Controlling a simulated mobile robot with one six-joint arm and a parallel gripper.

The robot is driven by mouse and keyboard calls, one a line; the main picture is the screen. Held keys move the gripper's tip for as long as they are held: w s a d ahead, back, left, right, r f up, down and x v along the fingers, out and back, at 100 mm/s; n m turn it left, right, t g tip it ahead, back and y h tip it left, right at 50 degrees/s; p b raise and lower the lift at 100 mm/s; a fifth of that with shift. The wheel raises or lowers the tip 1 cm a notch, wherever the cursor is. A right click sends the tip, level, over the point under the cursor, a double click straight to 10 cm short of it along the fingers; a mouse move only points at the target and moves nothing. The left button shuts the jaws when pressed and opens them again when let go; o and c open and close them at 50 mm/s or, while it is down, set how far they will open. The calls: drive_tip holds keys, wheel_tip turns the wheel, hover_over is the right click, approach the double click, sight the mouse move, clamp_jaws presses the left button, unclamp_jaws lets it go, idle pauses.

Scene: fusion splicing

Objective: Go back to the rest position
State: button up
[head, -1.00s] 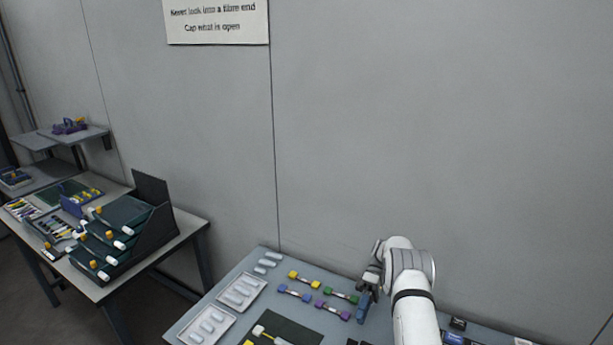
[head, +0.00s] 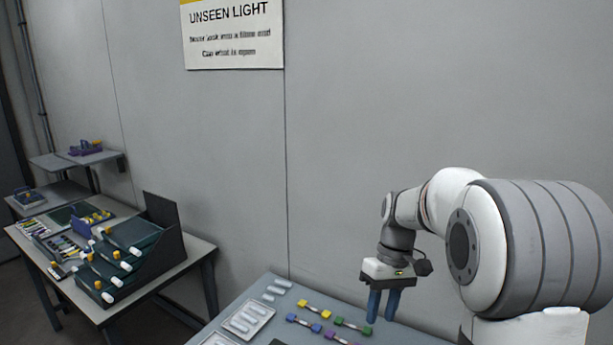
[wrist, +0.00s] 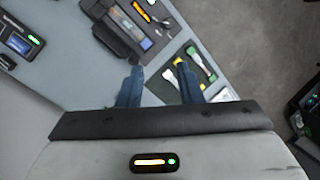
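My gripper (head: 382,305) hangs pointing down above the right part of the near table (head: 258,290) in the head view. Its two blue fingers are apart with nothing between them. My arm is raised and bent at the right of the head view.
On the near table lie short connectors with yellow, blue, green and purple ends (head: 315,309) and a white tray of pale capsules (head: 247,318). A second table at left bears a dark tiered rack (head: 130,245). The wrist view shows a dark tool case (wrist: 125,28) and green-ended pieces (wrist: 200,65).

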drive_tip(key=s+m+t+h+b, duration=0.1)
drive_tip(key=s+m+t+b, duration=0.2)
drive_tip(key=s, duration=1.5)
drive_tip(key=m+t, duration=0.1)
drive_tip(key=t, duration=0.2)
drive_tip(key=shift+s+a+f+m+h, duration=0.2)
drive_tip(key=shift+s+f+m+h, duration=0.1)
drive_tip(key=shift+h, duration=0.1)
drive_tip(key=shift+w, duration=0.1)
idle(0.4)
